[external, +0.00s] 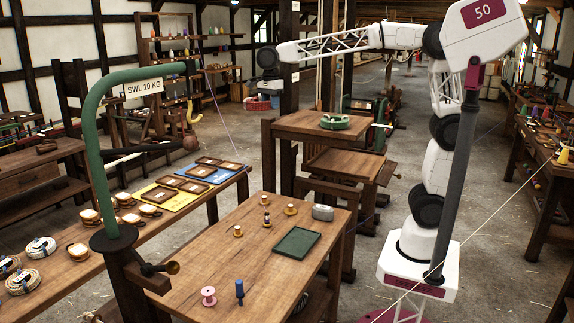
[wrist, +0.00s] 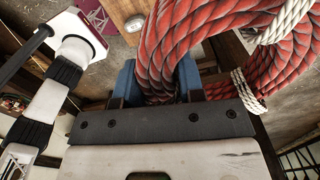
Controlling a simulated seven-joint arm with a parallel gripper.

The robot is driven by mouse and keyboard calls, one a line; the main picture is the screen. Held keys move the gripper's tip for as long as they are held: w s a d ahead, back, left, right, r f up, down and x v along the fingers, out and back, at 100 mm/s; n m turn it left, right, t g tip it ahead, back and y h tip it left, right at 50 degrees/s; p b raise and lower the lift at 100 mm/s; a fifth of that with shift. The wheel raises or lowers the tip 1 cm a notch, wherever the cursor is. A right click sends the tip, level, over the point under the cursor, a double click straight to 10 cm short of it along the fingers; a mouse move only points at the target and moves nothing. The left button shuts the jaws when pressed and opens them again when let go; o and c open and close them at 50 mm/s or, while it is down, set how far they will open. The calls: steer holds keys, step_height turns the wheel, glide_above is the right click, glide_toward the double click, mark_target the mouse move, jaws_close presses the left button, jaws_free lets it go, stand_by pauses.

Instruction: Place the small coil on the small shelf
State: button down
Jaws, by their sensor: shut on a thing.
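A red rope coil with white bindings (wrist: 205,28) fills the top of the wrist view. My gripper (wrist: 158,82) is shut on its strands, with a blue finger on each side. Part of the coil is cut off by the frame. In the external view my forearm reaches left and its end hangs over the floor behind the workbench; the jaws are too small to make out there. Stepped wooden stands rise behind the bench, an upper one (external: 290,124) and a lower one (external: 358,160). I cannot tell which is the small shelf.
A green coil (external: 334,121) lies on the upper stand. The workbench (external: 190,265) carries a green tray (external: 297,242), a pink spool (external: 208,295) and small parts. A green hooked post (external: 98,150) stands at its left. The lower stand's top looks bare.

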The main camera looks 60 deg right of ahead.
steer(key=w+d+m, duration=0.2)
steer(key=w+d, duration=0.2)
steer(key=d, duration=0.9)
steer(key=m, duration=0.6)
glide_above(310, 120)
steer(key=shift+s+a+f, duration=0.1)
steer(key=shift+a+f, duration=0.05)
steer(key=shift+f, duration=0.7)
steer(key=shift+s+a+f, duration=0.1)
steer(key=shift+a+f, duration=0.05)
steer(key=shift+f, duration=0.7)
steer(key=shift+s+a+f, duration=0.1)
steer(key=shift+a+f, duration=0.05)
steer(key=shift+f, duration=0.7)
steer(key=shift+w+f, duration=0.1)
steer(key=shift+f, duration=3)
steer(key=shift+f, duration=1.9)
